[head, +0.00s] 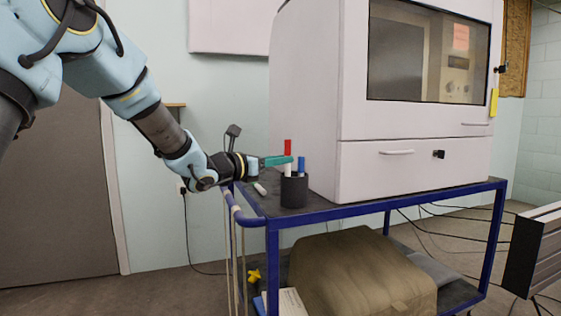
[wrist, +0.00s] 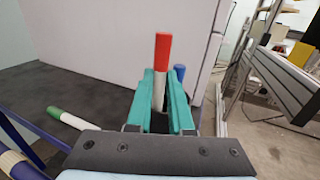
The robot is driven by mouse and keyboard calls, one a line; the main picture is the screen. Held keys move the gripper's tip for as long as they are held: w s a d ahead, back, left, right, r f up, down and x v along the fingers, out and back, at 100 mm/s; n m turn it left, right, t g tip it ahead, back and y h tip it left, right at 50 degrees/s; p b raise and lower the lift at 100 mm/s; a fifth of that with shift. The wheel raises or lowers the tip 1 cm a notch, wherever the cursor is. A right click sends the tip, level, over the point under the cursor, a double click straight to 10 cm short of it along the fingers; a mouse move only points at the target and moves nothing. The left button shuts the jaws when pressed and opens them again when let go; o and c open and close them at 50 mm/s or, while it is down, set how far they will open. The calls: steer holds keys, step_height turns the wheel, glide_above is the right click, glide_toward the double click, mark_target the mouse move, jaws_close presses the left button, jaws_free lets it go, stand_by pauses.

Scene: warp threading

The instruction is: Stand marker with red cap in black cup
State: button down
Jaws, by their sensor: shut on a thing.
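The marker with the red cap (head: 287,147) is upright, cap up, with a white body. My gripper (head: 284,160) has teal fingers and is shut on this marker's body; the wrist view shows the red cap (wrist: 162,52) standing above the fingers (wrist: 159,95). The black cup (head: 294,191) stands on the cart top directly below. The marker's lower end is hidden at the cup's rim, seemingly inside it; I cannot tell whether it touches the bottom. A blue-capped marker (head: 301,165) stands in the cup, and its blue top (wrist: 180,73) shows right of the red cap.
A white marker with a green end (wrist: 62,117) lies on the dark cart top (wrist: 75,88); it also lies left of the cup in the head view (head: 260,189). A large white cabinet (head: 310,110) stands close behind the cup. The cart's blue rail (head: 246,213) borders the near left side.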

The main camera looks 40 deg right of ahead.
steer(key=c, duration=0.7)
jaws_free()
steer(key=shift+c, duration=0.2)
steer(key=a, duration=1)
steer(key=shift+a, duration=0.4)
steer(key=shift+w, duration=0.1)
